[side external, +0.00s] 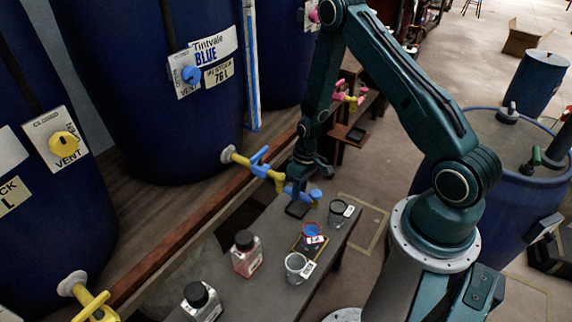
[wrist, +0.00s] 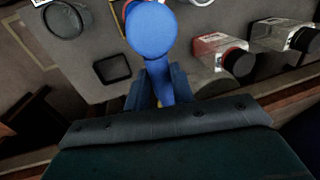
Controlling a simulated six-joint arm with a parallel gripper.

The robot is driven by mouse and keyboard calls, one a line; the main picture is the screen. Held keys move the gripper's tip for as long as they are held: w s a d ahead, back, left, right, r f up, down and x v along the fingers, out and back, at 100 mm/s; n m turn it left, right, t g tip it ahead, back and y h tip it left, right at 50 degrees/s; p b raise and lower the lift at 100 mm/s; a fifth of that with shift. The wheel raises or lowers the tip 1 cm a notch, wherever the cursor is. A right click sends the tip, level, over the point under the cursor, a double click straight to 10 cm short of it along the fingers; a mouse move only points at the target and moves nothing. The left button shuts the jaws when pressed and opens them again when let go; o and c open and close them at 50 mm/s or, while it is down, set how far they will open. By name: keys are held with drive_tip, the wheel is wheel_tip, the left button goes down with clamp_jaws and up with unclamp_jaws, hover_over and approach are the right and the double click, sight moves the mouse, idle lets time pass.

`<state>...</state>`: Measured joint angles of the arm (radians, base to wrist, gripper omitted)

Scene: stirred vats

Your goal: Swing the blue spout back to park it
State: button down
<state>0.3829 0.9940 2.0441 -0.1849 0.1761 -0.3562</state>
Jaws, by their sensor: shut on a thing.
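The blue spout (side external: 315,194) sticks out from the yellow tap (side external: 229,154) low on the big blue vat labelled Tintvale BLUE (side external: 150,90). The tap has a blue lever handle (side external: 260,157). My gripper (side external: 297,186) is at the spout over the bench. In the wrist view the spout's round blue end (wrist: 152,32) rises between the two fingers of my gripper (wrist: 158,88), which are shut on it. A cup with blue in it (side external: 312,231) stands on the bench, below and to the right of the spout in the side view.
The grey bench (side external: 268,222) also holds a dark cup (side external: 340,211), a clear cup (side external: 297,267), a red bottle (side external: 246,256) and a black-capped bottle (side external: 202,302). A small black square (wrist: 112,68) lies beside the spout. Another vat with a yellow tap (side external: 92,302) stands at left.

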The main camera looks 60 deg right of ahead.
drive_tip(key=shift+d+n, duration=0.15)
drive_tip(key=shift+n, duration=0.15)
drive_tip(key=w+d+n+g+h, duration=0.2)
drive_tip(key=w+d+n, duration=0.3)
drive_tip(key=n, duration=1.1)
drive_tip(key=shift+w+d, duration=0.35)
drive_tip(key=shift+w, duration=0.2)
drive_tip(key=c, duration=1.2)
unclamp_jaws()
drive_tip(key=shift+r, duration=0.1)
